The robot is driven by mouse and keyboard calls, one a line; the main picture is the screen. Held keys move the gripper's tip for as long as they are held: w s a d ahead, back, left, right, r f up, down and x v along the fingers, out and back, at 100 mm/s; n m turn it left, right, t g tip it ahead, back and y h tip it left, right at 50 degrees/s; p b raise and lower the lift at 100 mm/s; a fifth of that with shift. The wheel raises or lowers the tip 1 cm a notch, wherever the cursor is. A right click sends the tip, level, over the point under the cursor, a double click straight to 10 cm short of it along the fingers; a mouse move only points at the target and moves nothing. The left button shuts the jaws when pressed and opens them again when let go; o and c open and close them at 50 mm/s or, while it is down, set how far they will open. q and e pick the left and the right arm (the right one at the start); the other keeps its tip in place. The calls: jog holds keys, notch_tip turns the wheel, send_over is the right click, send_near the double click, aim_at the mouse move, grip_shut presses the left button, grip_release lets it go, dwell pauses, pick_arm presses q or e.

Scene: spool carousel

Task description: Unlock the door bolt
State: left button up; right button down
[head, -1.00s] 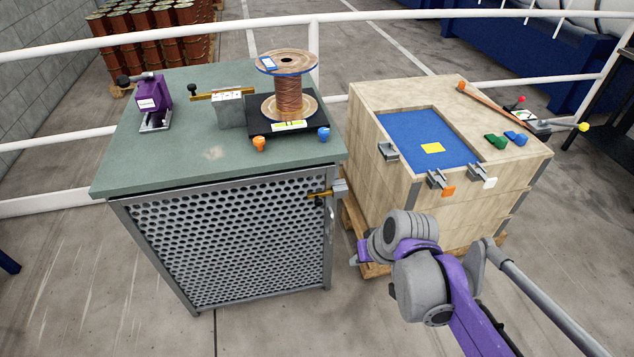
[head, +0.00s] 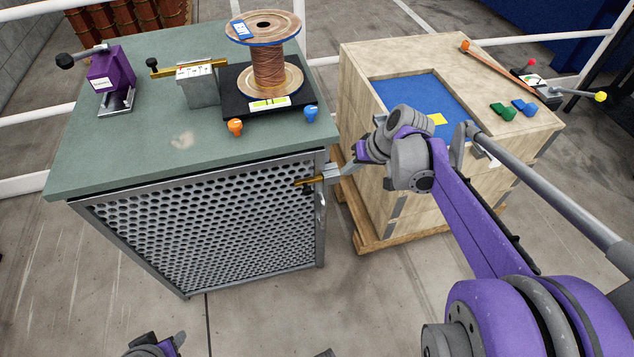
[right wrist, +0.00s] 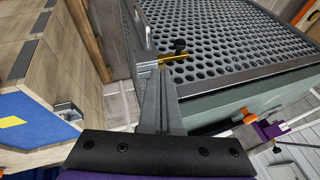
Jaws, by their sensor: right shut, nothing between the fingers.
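The door bolt (head: 308,182), a brass bar with a black knob, sits at the upper right of the cabinet's perforated door (head: 210,215). In the right wrist view the bolt (right wrist: 171,57) and its black knob show just past my fingertips. My right gripper (head: 345,168) is shut and empty, at the bolt's right end beside its grey bracket. In the wrist view the closed fingers (right wrist: 158,75) overlap the bracket area; I cannot tell if they touch. Part of my left arm shows at the bottom edge of the head view; its fingers cannot be made out.
The green cabinet top (head: 130,150) carries a copper wire spool (head: 268,70), a purple device (head: 110,75) and orange and blue knobs. A wooden crate (head: 400,205) with a blue recess stands close to the right of the cabinet. The floor before the door is clear.

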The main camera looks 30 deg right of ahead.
jog(key=a+b+x, duration=0.1)
jog(key=a+x, duration=0.1)
jog(key=x, duration=1.1)
jog(key=shift+a+r, duration=0.3)
jog(key=shift+r, duration=0.1)
jog(key=shift+w, duration=0.1)
jog(key=w+a, duration=0.1)
jog(key=a, duration=0.5)
jog(key=shift+w+r, duration=0.1)
jog(key=shift+w, duration=0.05)
